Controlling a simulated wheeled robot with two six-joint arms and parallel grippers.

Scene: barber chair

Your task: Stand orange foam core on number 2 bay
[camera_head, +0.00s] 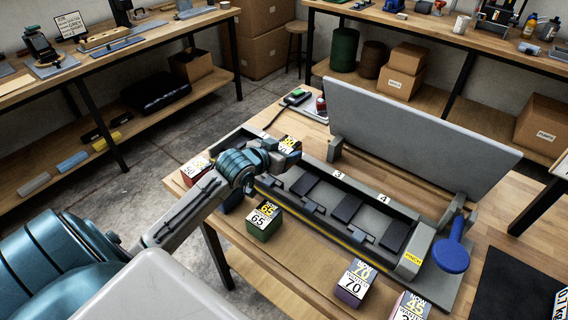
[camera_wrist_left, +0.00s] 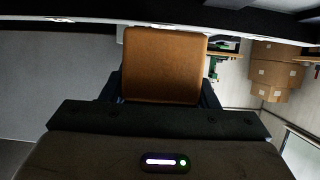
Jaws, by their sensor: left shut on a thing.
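My left gripper (camera_head: 284,158) reaches in from the left over the far left part of the grey bay fixture (camera_head: 432,232). In the left wrist view the gripper (camera_wrist_left: 163,98) is shut on the orange foam core (camera_wrist_left: 165,65), a block between its two fingers. In the head view a labelled block top (camera_head: 288,143) shows just beyond the fingers, probably this core. Bay numbers 3 (camera_head: 338,175) and 4 (camera_head: 383,198) are readable on the fixture; the number 2 is hidden behind my gripper and arm. I cannot tell whether the core touches the fixture. My right gripper is not in view.
A large grey panel (camera_head: 415,125) stands tilted behind the bays. A blue paddle (camera_head: 452,255) rises at the right end. Other labelled blocks, red (camera_head: 194,170), green (camera_head: 264,226) and purple (camera_head: 351,290), stand along the front. A black mat (camera_head: 515,285) lies at right.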

